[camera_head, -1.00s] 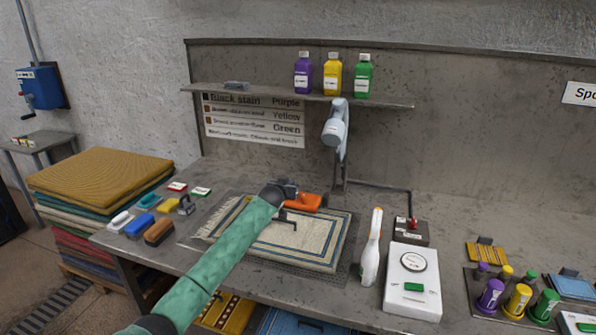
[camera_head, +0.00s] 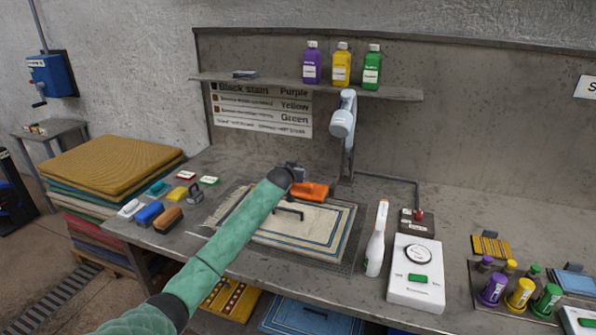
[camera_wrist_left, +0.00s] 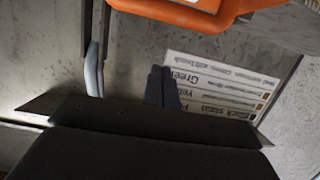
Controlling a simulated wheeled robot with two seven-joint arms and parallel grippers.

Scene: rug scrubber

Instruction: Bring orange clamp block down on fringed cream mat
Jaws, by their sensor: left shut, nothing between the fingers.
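The orange clamp block (camera_head: 311,191) is at the far edge of the cream mat (camera_head: 318,222) in the head view. I cannot tell whether it touches the mat. The mat has blue border lines and a fringe at its left end, and lies flat on the bench. My left gripper (camera_head: 297,170) is shut and empty, just behind and left of the block; my arm hides part of the mat. In the left wrist view the shut fingers (camera_wrist_left: 164,88) point at the back panel, apart from the orange block (camera_wrist_left: 190,12) at the top edge. My right gripper is not seen.
A dark bracket-shaped handle (camera_head: 289,213) stands over the mat. A jointed grey lamp-like device (camera_head: 343,122) rises behind. Several brushes and small blocks (camera_head: 150,212) lie left.

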